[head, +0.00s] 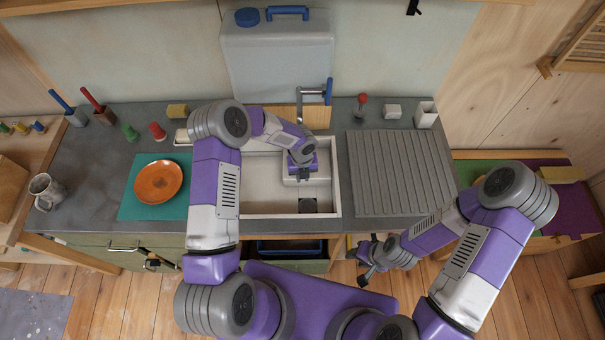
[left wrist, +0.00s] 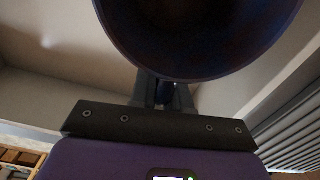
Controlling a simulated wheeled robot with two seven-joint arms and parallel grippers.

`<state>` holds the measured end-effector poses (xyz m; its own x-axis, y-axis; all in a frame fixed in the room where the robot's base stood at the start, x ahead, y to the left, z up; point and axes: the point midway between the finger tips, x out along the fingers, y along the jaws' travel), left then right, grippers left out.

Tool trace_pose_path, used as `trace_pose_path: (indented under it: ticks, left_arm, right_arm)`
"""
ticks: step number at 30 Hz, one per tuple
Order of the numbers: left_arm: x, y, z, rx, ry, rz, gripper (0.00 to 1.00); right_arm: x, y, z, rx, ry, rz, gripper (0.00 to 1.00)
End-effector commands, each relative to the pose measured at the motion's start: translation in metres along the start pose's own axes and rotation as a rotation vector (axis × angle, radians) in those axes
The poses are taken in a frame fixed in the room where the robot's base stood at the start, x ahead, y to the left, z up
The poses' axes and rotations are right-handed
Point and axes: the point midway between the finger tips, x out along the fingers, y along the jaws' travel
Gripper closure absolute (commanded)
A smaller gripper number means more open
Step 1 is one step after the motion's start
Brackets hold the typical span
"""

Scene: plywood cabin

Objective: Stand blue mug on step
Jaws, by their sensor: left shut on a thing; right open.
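My left gripper (head: 304,174) reaches down over the sink (head: 260,205), with its fingers pointing into it. In the left wrist view its fingers (left wrist: 163,95) are closed at the near edge of a dark blue, round, hollow thing (left wrist: 200,70), which looks like the blue mug seen from very close. In the head view I cannot make out the mug; my arm and gripper cover that spot. My right gripper (head: 358,264) is open and empty, low in front of the counter. I cannot tell for sure which surface is the step.
A grooved grey drainboard (head: 400,172) lies right of the sink. An orange plate (head: 159,182) rests on a teal mat (head: 130,207) to the left, with a grey mug (head: 45,190) beyond. A tap (head: 318,92) and a water canister (head: 278,60) stand behind the sink.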

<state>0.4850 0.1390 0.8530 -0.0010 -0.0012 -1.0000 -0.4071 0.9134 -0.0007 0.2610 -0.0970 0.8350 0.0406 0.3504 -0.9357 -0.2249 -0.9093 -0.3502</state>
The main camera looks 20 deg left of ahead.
Motion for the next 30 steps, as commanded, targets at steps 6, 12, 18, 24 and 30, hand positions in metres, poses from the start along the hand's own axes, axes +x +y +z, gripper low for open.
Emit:
trace_pose_path:
  ticks: [6, 12, 18, 24, 30]
  left_arm:
    - [0.0002, 0.0001, 0.0007, -0.001, -0.002, 0.000, 1.00]
    - [0.0006, 0.0001, 0.0007, -0.001, -0.002, 0.000, 1.00]
    - [0.0035, 0.0001, 0.0006, -0.001, -0.001, 0.000, 1.00]
    - [0.0066, 0.0000, 0.0006, -0.001, -0.001, 0.000, 1.00]
    - [0.0096, 0.0000, 0.0006, -0.001, -0.001, 0.000, 1.00]
  right_arm:
    - [0.0000, 0.0000, 0.0000, 0.000, 0.000, 0.000, 0.57]
    - [0.0004, 0.0001, -0.0001, 0.000, 0.000, 0.000, 0.57]
    - [0.0029, 0.0011, -0.0002, 0.000, 0.000, 0.000, 0.57]
    - [0.0056, 0.0021, -0.0003, 0.000, 0.000, 0.000, 0.57]
    - [0.0082, 0.0030, -0.0004, 0.000, 0.000, 0.000, 0.57]
